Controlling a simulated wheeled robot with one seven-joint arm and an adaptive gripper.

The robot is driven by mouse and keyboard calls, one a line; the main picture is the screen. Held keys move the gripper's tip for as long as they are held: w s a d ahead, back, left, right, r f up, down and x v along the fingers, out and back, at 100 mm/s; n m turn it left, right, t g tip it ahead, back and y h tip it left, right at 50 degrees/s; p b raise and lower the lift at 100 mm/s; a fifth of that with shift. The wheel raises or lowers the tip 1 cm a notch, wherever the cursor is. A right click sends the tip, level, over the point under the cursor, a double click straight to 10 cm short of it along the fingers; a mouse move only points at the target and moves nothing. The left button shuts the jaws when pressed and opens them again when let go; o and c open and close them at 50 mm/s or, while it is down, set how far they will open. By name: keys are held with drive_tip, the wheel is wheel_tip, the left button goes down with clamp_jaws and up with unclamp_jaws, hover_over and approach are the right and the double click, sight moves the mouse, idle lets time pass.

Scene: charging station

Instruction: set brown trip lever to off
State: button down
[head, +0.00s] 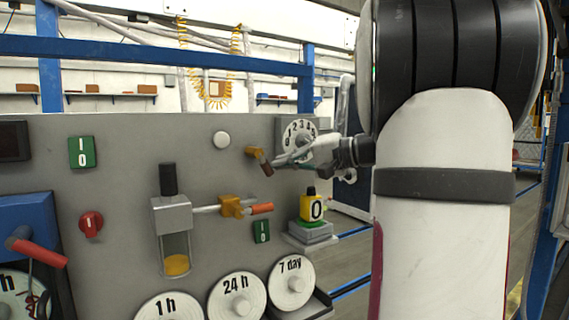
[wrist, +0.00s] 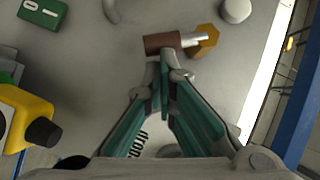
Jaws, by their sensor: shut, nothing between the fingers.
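The brown trip lever has a brown grip (head: 266,167) and a yellow base (head: 252,151) on the grey panel, left of the dial. In the head view the grip slants down and right from its base. In the wrist view the brown grip (wrist: 160,43) points left from a metal rod and the yellow hexagonal base (wrist: 207,42). My gripper (head: 276,162) is shut and empty. Its fingertips (wrist: 166,70) are right at the brown grip and overlap its lower edge in the wrist view; I cannot tell whether they touch.
A numbered dial (head: 298,138) sits close to my fingers. A white knob (head: 221,139) is to the upper left. A yellow block with a black knob (head: 311,206) stands below. An orange-handled valve (head: 236,207) and round timer dials (head: 238,297) are lower on the panel.

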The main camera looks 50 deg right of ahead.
drive_tip(key=shift+w+a+f+m+t+y+b, duration=0.1)
drive_tip(key=shift+a+f+m+t+y+b, duration=0.2)
drive_tip(key=shift+f+m+t+b, duration=0.35)
drive_tip(key=shift+w+a+f+m+t+y+b, duration=0.1)
drive_tip(key=shift+a+f+m+t+y+b, duration=0.3)
drive_tip(key=shift+m, duration=0.75)
drive_tip(key=shift+s, duration=0.1)
